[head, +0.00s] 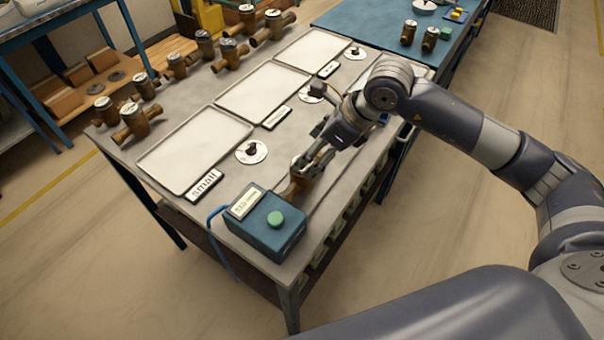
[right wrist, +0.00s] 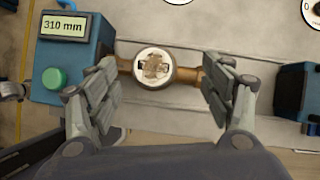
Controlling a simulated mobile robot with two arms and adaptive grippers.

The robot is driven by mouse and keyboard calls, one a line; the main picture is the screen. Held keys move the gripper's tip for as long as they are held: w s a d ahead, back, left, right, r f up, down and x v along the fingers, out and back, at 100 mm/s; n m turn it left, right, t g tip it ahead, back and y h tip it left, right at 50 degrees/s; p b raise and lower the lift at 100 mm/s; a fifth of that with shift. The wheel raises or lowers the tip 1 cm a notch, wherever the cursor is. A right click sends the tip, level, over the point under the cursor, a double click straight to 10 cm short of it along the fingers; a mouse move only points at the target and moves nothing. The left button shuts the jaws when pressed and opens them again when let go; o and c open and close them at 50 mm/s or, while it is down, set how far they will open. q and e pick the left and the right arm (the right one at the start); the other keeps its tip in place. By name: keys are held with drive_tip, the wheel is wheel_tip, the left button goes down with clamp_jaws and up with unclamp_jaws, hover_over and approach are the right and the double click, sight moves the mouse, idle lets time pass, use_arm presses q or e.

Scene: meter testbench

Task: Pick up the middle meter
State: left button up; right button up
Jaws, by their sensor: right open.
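A brass meter (head: 298,188) with a round white face sits beside the blue test box on the grey table. In the right wrist view the meter (right wrist: 153,68) lies between the fingers of my right gripper (right wrist: 160,80), with gaps on both sides. My right gripper (head: 315,160) is open above the meter and partly hides it in the head view. Several other brass meters stand in groups along the table's far left edge, including one near the middle (head: 230,52). I cannot tell from the pictures which one is called the middle meter. My left gripper is not in view.
The blue test box (head: 268,228) has a green button and a display reading "310 mm" (right wrist: 65,28). Three pale trays (head: 195,150) with labels cover the table's centre. Round dials (head: 250,151) lie beside them. A blue table (head: 375,22) holds two more meters.

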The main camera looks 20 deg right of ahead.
drive_tip(key=shift+a+f+p, duration=0.25)
drive_tip(key=shift+p, duration=0.05)
drive_tip(key=x, duration=0.1)
drive_tip(key=p+x, duration=0.2)
drive_tip(key=shift+s+a+f, duration=0.2)
drive_tip(key=shift+s+f, duration=0.05)
drive_tip(key=shift+w+a+f, duration=0.15)
drive_tip(key=shift+w+f, duration=0.05)
drive_tip(key=shift+f, duration=0.35)
clamp_jaws()
drive_tip(key=shift+r, duration=0.15)
